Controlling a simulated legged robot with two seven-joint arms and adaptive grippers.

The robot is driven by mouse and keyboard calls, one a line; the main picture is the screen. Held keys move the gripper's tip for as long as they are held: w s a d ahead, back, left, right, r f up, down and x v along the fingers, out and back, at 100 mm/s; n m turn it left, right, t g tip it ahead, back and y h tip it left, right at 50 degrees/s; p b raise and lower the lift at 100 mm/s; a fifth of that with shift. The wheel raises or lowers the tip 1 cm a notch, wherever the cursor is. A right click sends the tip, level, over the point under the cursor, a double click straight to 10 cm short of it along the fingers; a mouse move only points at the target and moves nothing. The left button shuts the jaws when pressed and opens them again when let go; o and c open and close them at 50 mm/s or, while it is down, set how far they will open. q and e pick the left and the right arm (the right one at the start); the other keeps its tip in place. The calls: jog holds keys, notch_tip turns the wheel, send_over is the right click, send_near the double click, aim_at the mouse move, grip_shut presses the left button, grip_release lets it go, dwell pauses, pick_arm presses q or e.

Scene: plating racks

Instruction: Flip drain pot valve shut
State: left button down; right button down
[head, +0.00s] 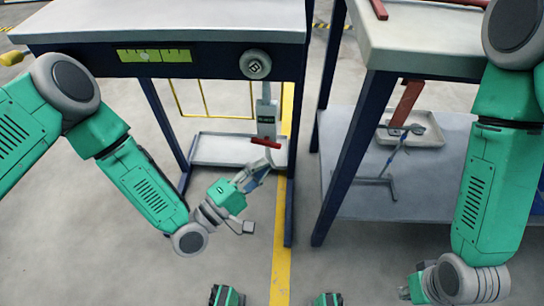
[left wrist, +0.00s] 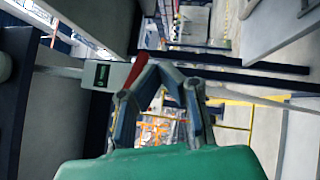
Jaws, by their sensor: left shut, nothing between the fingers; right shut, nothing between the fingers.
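The drain valve is a grey body with a green label (head: 266,115) on a pipe below the left table's round fitting (head: 256,65). Its red handle (head: 265,143) lies crosswise at the lower end, tilted slightly down to the right. My left gripper (head: 269,157) is shut and empty, with its fingertips just below the handle. In the left wrist view the red handle (left wrist: 136,70) is close beside the left finger of the gripper (left wrist: 158,67). Contact cannot be told. The labelled body (left wrist: 103,74) is further left. My right arm hangs at the right; its fingers do not show.
A grey tray (head: 213,151) is low behind the valve. The left table's dark leg (head: 291,170) stands just right of the gripper. A second table (head: 415,45) at the right has a lower shelf with a small tray (head: 427,128). The floor in front is clear.

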pick_arm(q)
jog(key=v, duration=0.8)
jog(key=shift+s+a, duration=0.15)
jog(key=shift+s, duration=0.05)
jog(key=shift+f, duration=0.15)
